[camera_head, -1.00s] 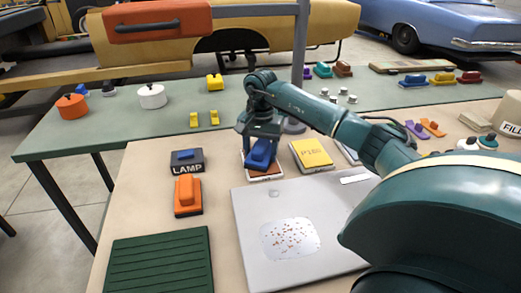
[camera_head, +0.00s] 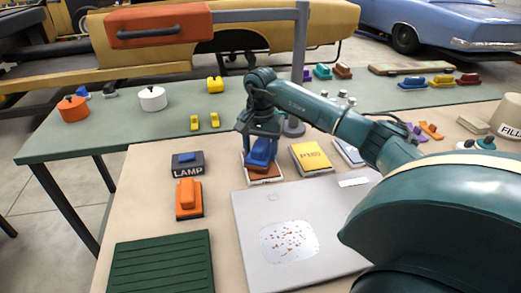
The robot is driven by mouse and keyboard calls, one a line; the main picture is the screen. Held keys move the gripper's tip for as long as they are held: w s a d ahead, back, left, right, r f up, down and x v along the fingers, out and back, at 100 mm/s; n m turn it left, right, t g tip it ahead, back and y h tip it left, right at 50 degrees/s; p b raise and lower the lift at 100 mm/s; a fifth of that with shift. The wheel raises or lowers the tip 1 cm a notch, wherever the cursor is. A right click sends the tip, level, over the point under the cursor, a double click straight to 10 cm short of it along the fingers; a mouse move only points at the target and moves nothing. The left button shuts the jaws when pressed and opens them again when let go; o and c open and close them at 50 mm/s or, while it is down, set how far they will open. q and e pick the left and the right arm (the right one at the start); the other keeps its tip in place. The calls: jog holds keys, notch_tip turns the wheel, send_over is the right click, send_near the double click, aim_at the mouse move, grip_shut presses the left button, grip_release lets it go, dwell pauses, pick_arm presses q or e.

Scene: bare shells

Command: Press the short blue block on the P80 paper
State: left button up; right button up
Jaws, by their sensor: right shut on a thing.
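My right gripper (camera_head: 262,143) comes in from the right and is shut on a blue block (camera_head: 260,153). The block is upright over a brown-topped paper stack (camera_head: 265,173) with a pale edge. It looks to be on or just above that stack; I cannot tell whether they touch. Any label on the brown stack is hidden. A yellow paper stack (camera_head: 311,158) with dark print lies just to its right, and a bluish-grey stack (camera_head: 348,152) lies partly behind my arm. My left gripper is not in view.
A grey panel (camera_head: 251,222) with a speckled patch lies in front. An orange block (camera_head: 188,199), a dark LAMP box (camera_head: 188,164) and a green ribbed mat (camera_head: 160,264) are on the left. Bare tabletop separates the LAMP box from the paper stacks.

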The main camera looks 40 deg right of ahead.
aim_at(260, 143)
jog(key=shift+r+p, duration=1.8)
jog(key=shift+r, duration=0.95)
